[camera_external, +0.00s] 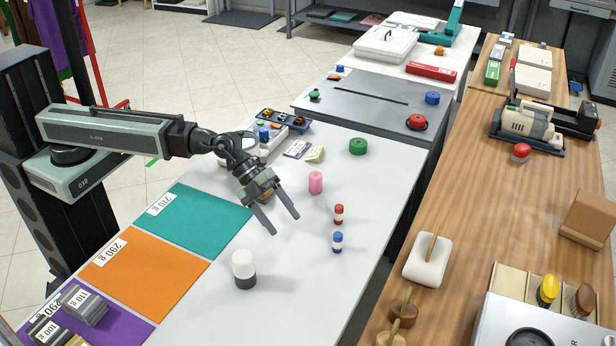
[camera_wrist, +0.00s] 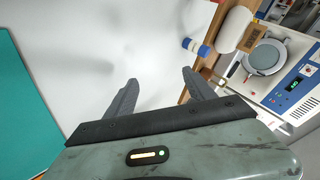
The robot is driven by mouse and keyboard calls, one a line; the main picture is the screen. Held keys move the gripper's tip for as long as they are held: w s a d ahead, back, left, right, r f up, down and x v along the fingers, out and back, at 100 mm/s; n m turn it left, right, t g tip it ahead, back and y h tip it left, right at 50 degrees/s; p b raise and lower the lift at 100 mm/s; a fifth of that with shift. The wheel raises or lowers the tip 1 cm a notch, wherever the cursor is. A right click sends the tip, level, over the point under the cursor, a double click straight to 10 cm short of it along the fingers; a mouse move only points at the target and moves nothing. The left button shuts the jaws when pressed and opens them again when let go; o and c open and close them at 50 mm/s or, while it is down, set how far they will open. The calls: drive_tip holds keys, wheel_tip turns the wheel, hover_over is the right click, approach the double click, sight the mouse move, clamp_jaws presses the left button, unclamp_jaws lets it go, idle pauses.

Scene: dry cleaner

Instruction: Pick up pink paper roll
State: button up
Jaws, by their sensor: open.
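The pink paper roll (camera_external: 315,183) stands upright on the white table (camera_external: 300,270) in the external view. My gripper (camera_external: 284,226) is open and empty above the table, to the left of and nearer the camera than the roll, apart from it. In the wrist view my gripper (camera_wrist: 160,77) has its two fingers spread with bare white tabletop between and beyond them. The pink roll does not show in the wrist view.
A red-banded roll (camera_external: 338,214) and a blue-banded roll (camera_external: 337,242) stand right of my gripper. A white-and-black cylinder (camera_external: 244,269) stands nearer the camera. A green roll (camera_external: 358,146) is farther back. A teal mat (camera_external: 196,232) lies left.

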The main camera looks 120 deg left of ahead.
drive_tip(key=a+m+y, duration=0.2)
drive_tip(key=a, duration=0.2)
drive_tip(key=s+a+r+m+y, duration=0.1)
drive_tip(key=a+m+y, duration=0.1)
drive_tip(key=a, duration=0.2)
drive_tip(key=a+m+y, duration=0.1)
drive_tip(key=a+y, duration=0.1)
drive_tip(key=a, duration=0.2)
drive_tip(key=shift+s+r+m, duration=0.2)
drive_tip(key=shift+r+m, duration=0.1)
drive_tip(key=shift+m, duration=0.1)
drive_tip(key=a+r+m+t+y, duration=0.2)
drive_tip(key=a+r+m+y, duration=0.2)
drive_tip(key=a+r+m, duration=0.25)
drive_tip(key=m+g+b, duration=0.1)
drive_tip(key=m+b, duration=0.1)
drive_tip(key=b, duration=0.7)
approach(325, 189)
drive_tip(key=shift+w+a+r+y, duration=0.2)
drive_tip(key=shift+w+a+r, duration=0.05)
drive_tip(key=shift+w, duration=0.2)
drive_tip(key=shift+w+a+r+y, duration=0.2)
drive_tip(key=shift+w+a, duration=0.05)
drive_tip(key=shift+w, duration=0.2)
drive_tip(key=b+x, duration=0.2)
drive_tip(key=x, duration=0.5)
drive_tip(key=shift+w+a+f, duration=0.1)
drive_tip(key=shift+w+a, duration=0.05)
drive_tip(key=shift+w, duration=0.15)
drive_tip(key=shift+s, duration=0.1)
